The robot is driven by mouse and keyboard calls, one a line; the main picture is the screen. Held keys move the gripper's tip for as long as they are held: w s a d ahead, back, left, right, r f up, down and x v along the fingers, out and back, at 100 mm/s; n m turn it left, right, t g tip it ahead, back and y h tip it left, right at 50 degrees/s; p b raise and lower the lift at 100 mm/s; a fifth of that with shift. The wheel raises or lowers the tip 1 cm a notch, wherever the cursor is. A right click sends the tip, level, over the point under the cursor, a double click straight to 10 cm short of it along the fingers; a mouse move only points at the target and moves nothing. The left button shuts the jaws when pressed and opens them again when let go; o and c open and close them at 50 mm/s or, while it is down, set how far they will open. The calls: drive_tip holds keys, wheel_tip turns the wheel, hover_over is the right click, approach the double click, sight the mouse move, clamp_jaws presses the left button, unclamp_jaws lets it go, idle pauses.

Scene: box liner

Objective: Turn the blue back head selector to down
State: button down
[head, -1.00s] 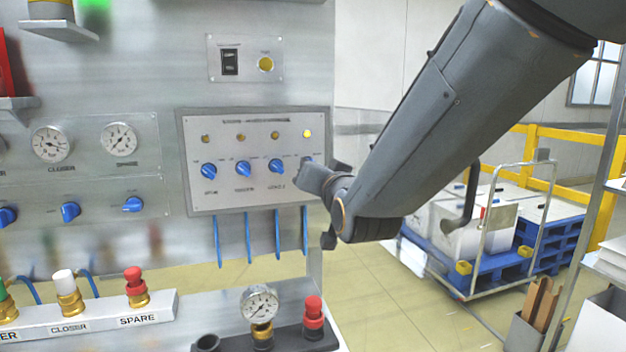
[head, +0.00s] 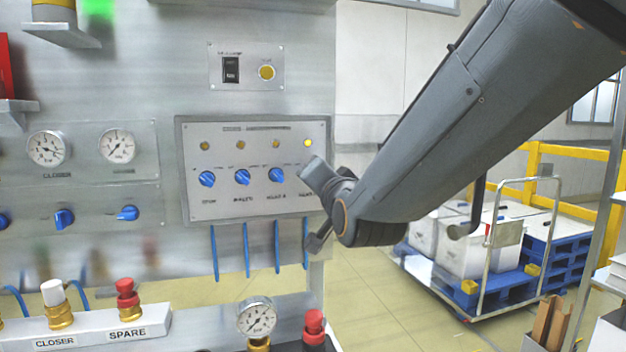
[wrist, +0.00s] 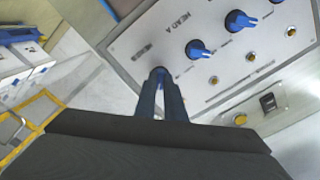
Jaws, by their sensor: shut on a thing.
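A control panel (head: 250,212) on the grey board has a row of blue selector knobs under small round lamps. My gripper (head: 316,175) is at the row's right end and hides the rightmost knob in the head view. In the wrist view my gripper's dark fingers (wrist: 160,90) are shut on that blue selector (wrist: 158,72); only a little of it shows between the fingertips. Its pointing direction is hidden. The neighbouring blue knobs (wrist: 198,49) are free. The label beside the held knob is too blurred to read.
The lamp (head: 308,143) above the held knob looks brighter than the others. Blue hoses (head: 246,250) hang below the panel. A gauge (head: 257,317) and a red-capped valve (head: 314,328) stand lower down. A loaded cart (head: 480,280) stands to the right.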

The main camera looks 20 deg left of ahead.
drive_tip(key=shift+f, duration=0.1)
drive_tip(key=c, duration=1.8)
unclamp_jaws()
drive_tip(key=shift+c, duration=0.2)
drive_tip(key=shift+s, duration=0.1)
drive_tip(key=b+v, duration=0.1)
drive_tip(key=v, duration=0.6)
drive_tip(key=shift+s+d, duration=0.2)
drive_tip(key=shift+s, duration=0.15)
drive_tip(key=shift+a, duration=0.1)
